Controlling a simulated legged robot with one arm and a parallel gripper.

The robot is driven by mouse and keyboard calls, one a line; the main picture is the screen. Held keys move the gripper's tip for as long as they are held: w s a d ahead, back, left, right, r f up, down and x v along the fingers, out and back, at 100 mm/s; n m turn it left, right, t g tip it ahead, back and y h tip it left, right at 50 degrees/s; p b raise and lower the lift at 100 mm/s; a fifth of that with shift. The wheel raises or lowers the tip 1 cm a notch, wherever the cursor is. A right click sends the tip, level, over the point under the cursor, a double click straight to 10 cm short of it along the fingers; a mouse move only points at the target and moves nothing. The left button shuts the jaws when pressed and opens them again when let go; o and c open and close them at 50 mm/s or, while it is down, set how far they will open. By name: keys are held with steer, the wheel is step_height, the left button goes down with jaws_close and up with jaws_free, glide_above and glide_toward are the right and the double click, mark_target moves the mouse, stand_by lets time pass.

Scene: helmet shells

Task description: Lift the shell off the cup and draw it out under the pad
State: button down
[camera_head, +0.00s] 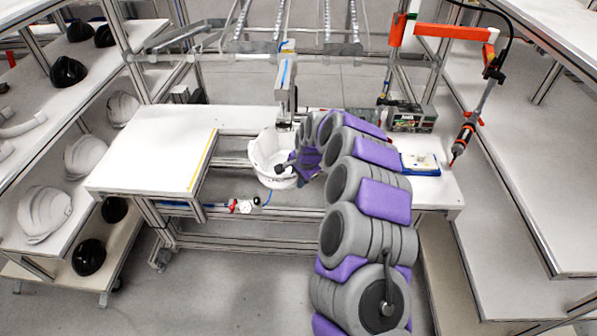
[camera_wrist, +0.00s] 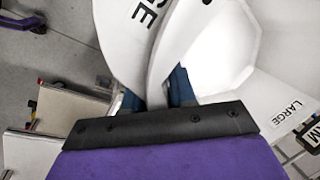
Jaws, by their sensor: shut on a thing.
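The white helmet shell (camera_head: 268,160) sits at the gap in the middle of the workbench, under the vertical press column. In the wrist view the shell (camera_wrist: 222,45) fills the upper middle, its wall running down between my fingers. My gripper (camera_wrist: 158,95) is shut on that wall, with blue fingertips showing on either side. In the head view my gripper (camera_head: 288,163) reaches the shell's right side. The pad (camera_head: 284,122) is at the column's lower end, above the shell. The cup is hidden beneath the shell, so I cannot tell whether they touch.
A white tabletop (camera_head: 150,150) with a yellow edge strip lies left of the shell. A red and white valve (camera_head: 241,206) is below in front. A box (camera_head: 411,117) and a blue-edged tray (camera_head: 420,163) stand right. Shelves with helmets flank the left.

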steer(key=shift+s+a, duration=0.1)
steer(key=shift+s, duration=0.75)
steer(key=s+b, duration=0.3)
steer(key=s, duration=1.1)
steer(key=shift+s+a+b, duration=0.35)
steer(key=shift+b, duration=0.05)
